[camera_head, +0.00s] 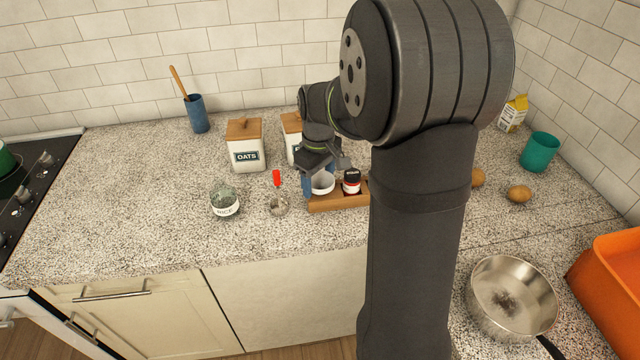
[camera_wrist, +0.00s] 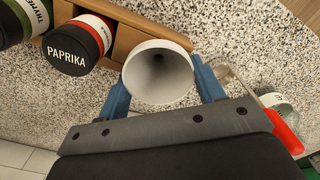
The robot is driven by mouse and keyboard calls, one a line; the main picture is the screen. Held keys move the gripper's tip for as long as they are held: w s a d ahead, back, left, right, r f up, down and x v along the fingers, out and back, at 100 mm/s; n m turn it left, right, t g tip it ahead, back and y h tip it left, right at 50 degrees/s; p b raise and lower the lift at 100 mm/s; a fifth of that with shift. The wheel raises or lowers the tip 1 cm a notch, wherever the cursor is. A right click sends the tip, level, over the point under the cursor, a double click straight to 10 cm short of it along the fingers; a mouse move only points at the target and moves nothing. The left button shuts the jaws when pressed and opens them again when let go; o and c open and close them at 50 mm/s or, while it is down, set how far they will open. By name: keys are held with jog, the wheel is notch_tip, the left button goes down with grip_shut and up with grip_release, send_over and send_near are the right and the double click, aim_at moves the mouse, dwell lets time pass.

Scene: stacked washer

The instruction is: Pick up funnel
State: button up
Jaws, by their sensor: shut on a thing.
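The funnel (camera_wrist: 157,75) is a white cone with its wide mouth facing the wrist camera. It sits between the two blue fingers of my gripper (camera_wrist: 165,88), which are shut on it. In the head view the funnel (camera_head: 322,184) shows as a white round shape at the left end of the wooden spice rack, under my gripper (camera_head: 318,172).
The wooden rack (camera_head: 336,203) holds a paprika jar (camera_wrist: 77,45) and a thyme jar (camera_wrist: 22,22). Left of the funnel are a red-handled glass item (camera_head: 278,203) and a rice jar (camera_head: 225,203). An oats canister (camera_head: 246,150) stands behind. A steel pan (camera_head: 512,295) is front right.

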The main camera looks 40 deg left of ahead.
aim_at(318, 178)
jog(key=shift+r, duration=0.65)
notch_tip(318, 178, up, 3)
jog(key=shift+f, duration=0.15)
jog(key=w+d+r, duration=0.3)
jog(key=d+r, duration=0.8)
jog(key=shift+d, duration=0.1)
